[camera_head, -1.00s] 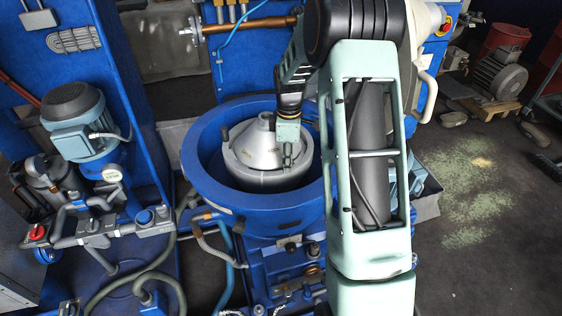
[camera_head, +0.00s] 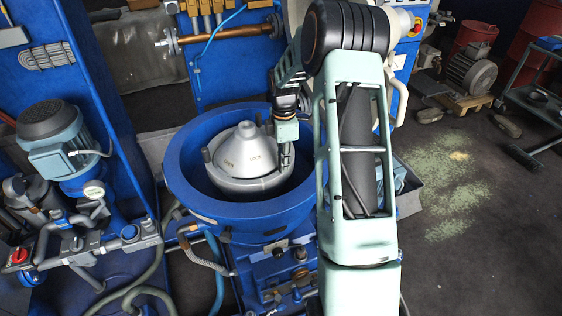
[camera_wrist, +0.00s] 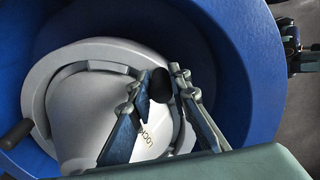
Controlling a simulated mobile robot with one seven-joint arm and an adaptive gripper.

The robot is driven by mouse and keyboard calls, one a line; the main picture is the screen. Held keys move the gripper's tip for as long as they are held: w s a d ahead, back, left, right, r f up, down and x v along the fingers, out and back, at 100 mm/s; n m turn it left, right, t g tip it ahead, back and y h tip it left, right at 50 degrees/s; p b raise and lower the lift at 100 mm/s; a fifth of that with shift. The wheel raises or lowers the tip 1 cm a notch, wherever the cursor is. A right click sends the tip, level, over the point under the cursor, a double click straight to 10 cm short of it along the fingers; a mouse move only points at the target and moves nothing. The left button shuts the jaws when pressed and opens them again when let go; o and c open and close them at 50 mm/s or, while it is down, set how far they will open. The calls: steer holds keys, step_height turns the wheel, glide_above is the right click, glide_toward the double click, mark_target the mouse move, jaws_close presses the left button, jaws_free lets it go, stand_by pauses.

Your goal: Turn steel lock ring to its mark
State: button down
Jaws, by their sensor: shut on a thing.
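The steel lock ring (camera_head: 250,185) circles the base of a steel cone (camera_head: 246,148) inside a blue bowl (camera_head: 180,190). The ring also shows in the wrist view (camera_wrist: 48,75). A dark peg (camera_wrist: 17,134) sticks out from the ring at the left; it shows in the head view too (camera_head: 207,155). My gripper (camera_wrist: 163,82) is shut on a black knob (camera_wrist: 160,86) at the ring's right side. The cone carries printed lettering, and "LOCK" (camera_wrist: 147,139) is partly hidden by a finger in the wrist view. I cannot tell the ring's alignment with its mark.
The bowl's high blue wall (camera_wrist: 245,60) stands close around my gripper. A blue panel with a copper pipe (camera_head: 225,33) is behind. A motor pump (camera_head: 58,140) and hoses stand at the left. Open floor (camera_head: 450,200) lies at the right.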

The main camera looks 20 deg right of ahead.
steer(key=shift+w+d+r, duration=0.1)
steer(key=shift+w+d, duration=0.15)
steer(key=c, duration=2.2)
jaws_free()
steer(key=o, duration=0.4)
steer(key=shift+a, duration=0.1)
steer(key=shift+s, duration=0.1)
step_height(320, 180, up, 12)
